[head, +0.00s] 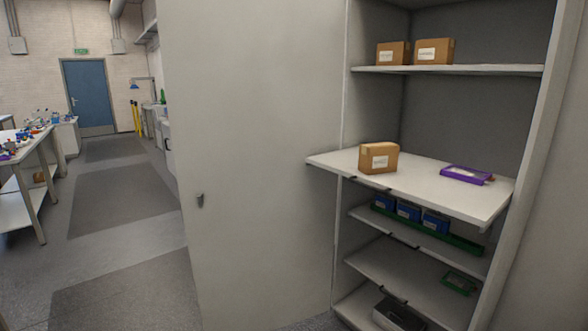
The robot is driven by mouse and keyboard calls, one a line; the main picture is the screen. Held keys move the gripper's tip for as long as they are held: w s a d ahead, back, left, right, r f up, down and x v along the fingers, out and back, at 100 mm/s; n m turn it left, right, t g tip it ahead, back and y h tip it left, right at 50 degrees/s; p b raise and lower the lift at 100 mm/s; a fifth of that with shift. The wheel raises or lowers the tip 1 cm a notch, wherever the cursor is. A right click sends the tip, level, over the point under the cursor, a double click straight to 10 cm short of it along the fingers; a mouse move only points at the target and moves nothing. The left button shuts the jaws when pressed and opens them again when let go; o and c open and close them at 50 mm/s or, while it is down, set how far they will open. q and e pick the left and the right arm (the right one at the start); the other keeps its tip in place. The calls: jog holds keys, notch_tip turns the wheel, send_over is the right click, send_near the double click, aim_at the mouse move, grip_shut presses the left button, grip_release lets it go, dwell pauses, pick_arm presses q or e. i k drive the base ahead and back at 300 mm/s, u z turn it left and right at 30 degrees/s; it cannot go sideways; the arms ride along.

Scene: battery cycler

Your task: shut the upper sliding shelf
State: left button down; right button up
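The upper sliding shelf (432,191) is a white board in the cabinet on the right. It sticks out past the cabinet front and past the shelves below it. A dark handle (369,184) is on its front edge. Neither of my grippers shows in the head view.
A fixed shelf (452,69) above holds two cardboard boxes. Below, a lower shelf (457,252) carries blue bins in a green tray (470,243). A large light cabinet door (262,130) stands left of the opening. Free floor (125,240) lies further left, beside a workbench (25,157).

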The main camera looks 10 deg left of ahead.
aim_at(417, 179)
jog(key=z, duration=0.15)
jog(key=i, duration=1)
jog(key=z, duration=0.55)
